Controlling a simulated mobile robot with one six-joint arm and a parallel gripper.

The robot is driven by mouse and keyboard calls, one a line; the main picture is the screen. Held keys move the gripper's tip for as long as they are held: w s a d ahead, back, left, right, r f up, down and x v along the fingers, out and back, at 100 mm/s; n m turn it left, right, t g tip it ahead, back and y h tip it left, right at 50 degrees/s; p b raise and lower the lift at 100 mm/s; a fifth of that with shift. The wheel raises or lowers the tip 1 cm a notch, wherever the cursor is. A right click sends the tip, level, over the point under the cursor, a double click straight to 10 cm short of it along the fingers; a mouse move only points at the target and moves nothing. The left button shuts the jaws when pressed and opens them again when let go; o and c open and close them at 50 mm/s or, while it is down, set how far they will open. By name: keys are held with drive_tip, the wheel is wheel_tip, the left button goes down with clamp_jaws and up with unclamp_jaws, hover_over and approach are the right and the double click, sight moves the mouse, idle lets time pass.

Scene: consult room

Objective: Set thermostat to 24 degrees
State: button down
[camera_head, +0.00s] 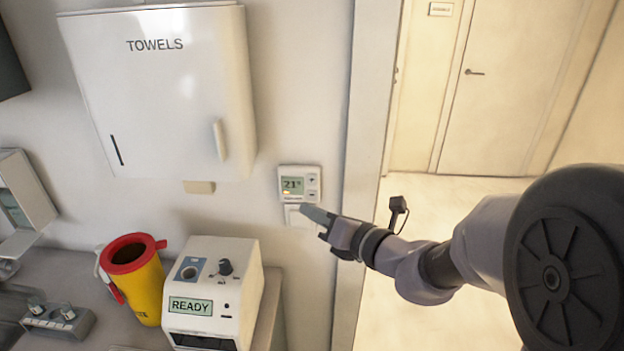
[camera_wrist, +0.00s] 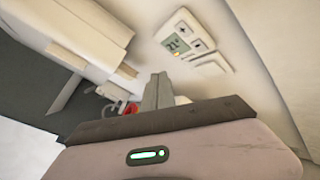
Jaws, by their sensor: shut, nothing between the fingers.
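The thermostat (camera_head: 300,184) is a small white wall unit with a lit display reading about 21 and two buttons on its right side. It also shows in the wrist view (camera_wrist: 181,34), tilted, with an orange mark under the number. A white switch plate (camera_head: 297,215) sits on the wall just below it. My gripper (camera_head: 308,211) is shut and empty. Its tip is just below the thermostat, in front of the switch plate in the head view. I cannot tell whether it touches the plate. In the wrist view the shut fingers (camera_wrist: 157,92) point toward the wall below the thermostat.
A white towel cabinet (camera_head: 165,85) hangs left of the thermostat. On the counter below stand a white machine reading READY (camera_head: 213,290) and a yellow bin with a red rim (camera_head: 140,290). A doorway opens on the right, with clear floor (camera_head: 420,215).

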drive_tip(key=w+p, duration=0.1)
drive_tip(key=w, duration=0.6)
drive_tip(key=shift+w+d, duration=0.1)
drive_tip(key=shift+w, duration=0.15)
drive_tip(key=shift+p, duration=0.3)
idle(1.4)
drive_tip(key=shift+w, duration=0.4)
drive_tip(key=shift+w+p, duration=0.3)
idle(0.4)
drive_tip(key=shift+s, duration=0.75)
drive_tip(key=shift+s+b, duration=0.55)
drive_tip(key=shift+s, duration=1.95)
